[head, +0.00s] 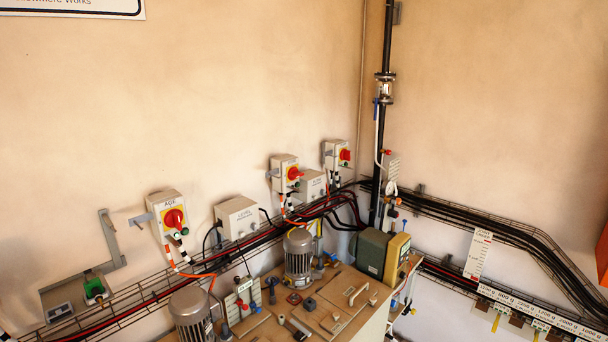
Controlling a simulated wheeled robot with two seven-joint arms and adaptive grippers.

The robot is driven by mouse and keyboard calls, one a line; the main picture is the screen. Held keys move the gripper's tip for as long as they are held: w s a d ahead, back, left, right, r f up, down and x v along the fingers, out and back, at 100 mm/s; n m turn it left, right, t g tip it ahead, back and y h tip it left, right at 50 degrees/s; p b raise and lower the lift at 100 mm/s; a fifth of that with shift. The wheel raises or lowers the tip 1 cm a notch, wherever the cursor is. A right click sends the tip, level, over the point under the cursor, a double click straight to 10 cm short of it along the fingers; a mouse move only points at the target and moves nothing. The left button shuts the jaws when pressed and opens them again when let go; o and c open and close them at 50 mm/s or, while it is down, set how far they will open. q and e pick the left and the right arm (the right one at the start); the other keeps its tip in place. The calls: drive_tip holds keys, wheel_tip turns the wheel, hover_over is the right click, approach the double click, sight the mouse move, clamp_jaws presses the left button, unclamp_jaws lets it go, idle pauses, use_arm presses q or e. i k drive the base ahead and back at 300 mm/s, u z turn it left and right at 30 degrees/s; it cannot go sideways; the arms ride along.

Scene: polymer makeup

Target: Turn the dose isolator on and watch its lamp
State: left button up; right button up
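Three grey isolator boxes with red rotary knobs on yellow plates are on the left wall. The nearest isolator (163,208) has a label that seems to read "AGE", with a small green lamp or button (185,231) low on its front. The middle isolator (281,163) and the far isolator (331,147) stand further right, towards the corner. Their labels are too small to read, so I cannot tell which one is the dose isolator. I cannot tell whether any lamp is lit. Neither of my grippers is in view.
A bench (366,318) below carries a grey motor (298,254), a second motor (190,308) and a green and yellow pump unit (383,254). A wire cable tray (140,296) runs along the wall. A black vertical pipe (381,150) stands in the corner.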

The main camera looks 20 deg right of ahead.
sight(294, 174)
drive_tip(key=k, duration=0.95)
drive_tip(key=z, duration=1.65)
drive_tip(key=i, duration=2.9)
drive_tip(key=u, duration=1.35)
